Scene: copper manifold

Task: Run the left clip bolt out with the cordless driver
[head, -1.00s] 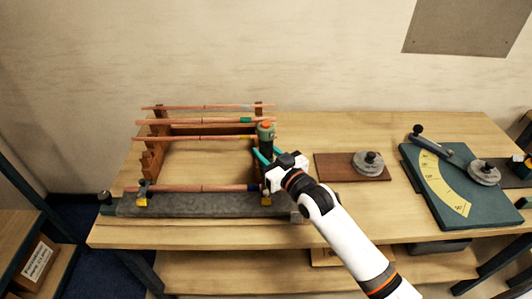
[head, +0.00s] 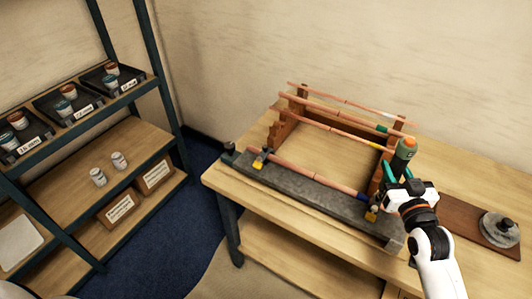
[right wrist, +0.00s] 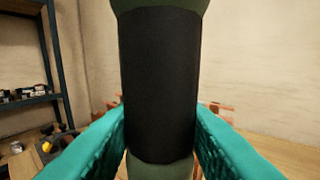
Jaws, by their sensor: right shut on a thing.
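In the right wrist view, the teal fingers press both sides of the driver's black grip (right wrist: 160,85). The left clip (head: 259,160), with a yellow part, sits at the rail's far left end, well away from the driver. Its bolt is too small to make out. The right clip (head: 371,212) is close to my gripper. A copper pipe (head: 305,174) runs between the clips. My left gripper is out of view.
More copper pipes (head: 345,109) lie across wooden racks behind the rail. A shelf unit (head: 125,140) with small pots and boxes stands at left, across blue floor.

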